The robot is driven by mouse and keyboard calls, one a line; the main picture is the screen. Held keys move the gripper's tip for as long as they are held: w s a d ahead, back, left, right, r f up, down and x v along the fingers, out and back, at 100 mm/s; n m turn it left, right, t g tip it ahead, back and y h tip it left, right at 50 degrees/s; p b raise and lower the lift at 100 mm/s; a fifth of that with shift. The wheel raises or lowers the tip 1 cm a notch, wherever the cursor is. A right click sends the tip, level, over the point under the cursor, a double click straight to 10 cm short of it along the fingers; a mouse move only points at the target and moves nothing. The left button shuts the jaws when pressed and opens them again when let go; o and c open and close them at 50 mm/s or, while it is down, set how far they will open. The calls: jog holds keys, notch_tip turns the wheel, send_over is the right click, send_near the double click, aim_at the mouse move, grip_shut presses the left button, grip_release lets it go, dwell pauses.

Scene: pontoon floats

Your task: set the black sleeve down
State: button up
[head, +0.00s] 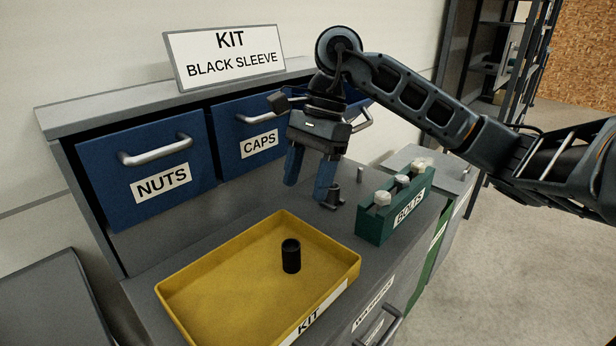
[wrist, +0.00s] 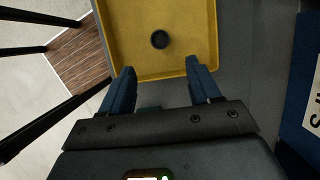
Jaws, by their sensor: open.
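The black sleeve (head: 291,256) stands upright inside the yellow kit tray (head: 196,272), right of the tray's middle. In the wrist view the sleeve (wrist: 160,39) appears as a dark ring on the tray floor (wrist: 128,48), ahead of the fingertips. My gripper (head: 308,180) is open and empty, behind the tray in the head view and apart from the sleeve. Its two blue fingers (wrist: 160,78) are spread wide in the wrist view, with nothing between them. A sign (head: 229,55) on top of the cabinet reads "KIT BLACK SLEEVE".
A green bolts block (head: 378,222) with several pale-headed bolts stands right of the tray. Blue drawers marked NUTS (head: 152,165) and CAPS (head: 250,130) are behind. Bare worktop lies between the tray and drawers.

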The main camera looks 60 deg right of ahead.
jog(key=shift+d+r, duration=0.15)
jog(key=shift+r, duration=0.3)
